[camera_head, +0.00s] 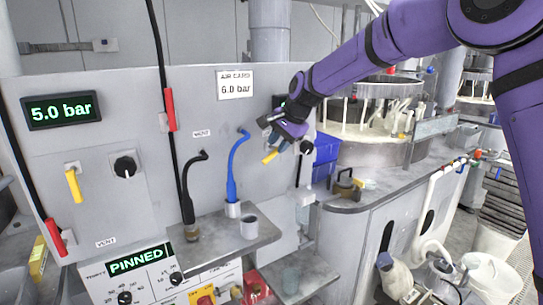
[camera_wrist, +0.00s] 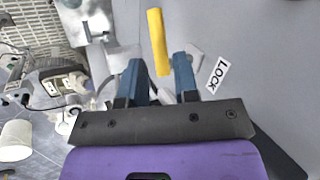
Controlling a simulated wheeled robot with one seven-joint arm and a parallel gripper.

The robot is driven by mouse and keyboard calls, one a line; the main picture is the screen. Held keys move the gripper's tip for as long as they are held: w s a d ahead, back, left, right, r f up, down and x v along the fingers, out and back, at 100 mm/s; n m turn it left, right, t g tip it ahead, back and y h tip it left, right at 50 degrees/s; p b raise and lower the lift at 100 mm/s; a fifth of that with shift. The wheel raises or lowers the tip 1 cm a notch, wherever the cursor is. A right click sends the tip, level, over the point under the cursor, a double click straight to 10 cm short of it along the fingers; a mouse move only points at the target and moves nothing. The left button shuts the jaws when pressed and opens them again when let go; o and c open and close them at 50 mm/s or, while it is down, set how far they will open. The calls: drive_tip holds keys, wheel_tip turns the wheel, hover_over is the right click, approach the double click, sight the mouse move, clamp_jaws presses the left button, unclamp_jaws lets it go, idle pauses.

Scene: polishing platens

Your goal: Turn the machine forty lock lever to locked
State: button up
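The yellow lock lever (camera_head: 270,156) sticks out at the right end of the grey panel. In the wrist view the yellow lever (camera_wrist: 158,42) lies just ahead of my gripper, its near end reaching between the two blue-grey fingertips. My gripper (camera_head: 274,136) is at the lever in the head view; in the wrist view my gripper (camera_wrist: 159,66) is open, with a gap on both sides of the lever. A white LOCK label (camera_wrist: 216,74) is on the panel to the right of the fingers. The lever's mount is partly hidden in the head view.
A second yellow lever (camera_head: 73,185) and red handles (camera_head: 170,108) are on the panel further left. A blue hose (camera_head: 234,170) and a black hose (camera_head: 185,190) run down left of my gripper. A PINNED display (camera_head: 139,259) is below. Blue bins (camera_head: 326,148) stand close right.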

sight(274, 153)
drive_tip(key=shift+x, duration=2.55)
drive_tip(key=shift+d, duration=0.1)
drive_tip(key=shift+c, duration=0.3)
clamp_jaws()
